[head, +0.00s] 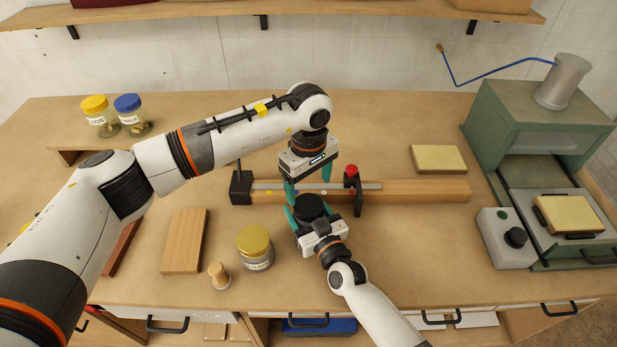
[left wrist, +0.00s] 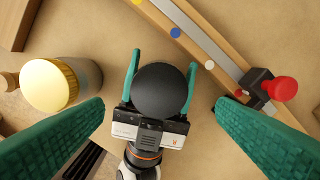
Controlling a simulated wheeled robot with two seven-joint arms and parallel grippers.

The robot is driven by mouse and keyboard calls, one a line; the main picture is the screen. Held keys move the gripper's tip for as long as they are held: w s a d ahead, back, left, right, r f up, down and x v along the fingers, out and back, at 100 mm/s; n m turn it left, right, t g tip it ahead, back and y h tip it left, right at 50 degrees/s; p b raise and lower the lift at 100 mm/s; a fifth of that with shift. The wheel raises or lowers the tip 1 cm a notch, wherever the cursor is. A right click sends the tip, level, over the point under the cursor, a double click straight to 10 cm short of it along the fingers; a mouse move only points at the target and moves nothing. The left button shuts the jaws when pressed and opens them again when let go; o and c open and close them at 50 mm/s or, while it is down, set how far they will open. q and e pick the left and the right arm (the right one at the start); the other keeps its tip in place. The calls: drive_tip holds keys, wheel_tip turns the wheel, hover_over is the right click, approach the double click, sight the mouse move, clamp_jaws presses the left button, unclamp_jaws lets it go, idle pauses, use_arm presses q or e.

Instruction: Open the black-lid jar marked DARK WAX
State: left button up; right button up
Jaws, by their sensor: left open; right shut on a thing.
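The black-lid jar (head: 309,207) stands in the middle of the bench, just in front of the wooden rail. Its round black lid (left wrist: 162,90) fills the middle of the left wrist view; the jar body and any label are hidden. My right gripper (head: 308,214) reaches from the front, its green fingers shut on the jar from both sides, below the lid. My left gripper (head: 290,187) hangs above and slightly behind the jar, pointing down. Its fingers are open and wide apart, one on each side of the lid in the left wrist view (left wrist: 160,120), not touching it.
A gold-lid jar (head: 255,248) and a small wooden peg (head: 219,276) stand left of the jar. The rail (head: 420,191) with a red-knobbed stop (head: 351,172) lies close behind. A wooden block (head: 184,240) lies left. A green press (head: 540,130) stands right. Bench right of the jar is clear.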

sight(308, 205)
use_arm(q)
drive_tip(key=m, duration=0.2)
drive_tip(key=r+m, duration=0.1)
drive_tip(key=m, duration=0.3)
drive_tip(key=shift+r+m, duration=0.4)
drive_tip(key=shift+m, duration=0.6)
drive_tip(key=shift+f, duration=3.95)
drive_tip(key=c, duration=1)
drive_tip(key=n, duration=0.7)
drive_tip(key=shift+r, duration=0.1)
drive_tip(key=n, duration=0.6)
drive_tip(key=shift+n, duration=0.3)
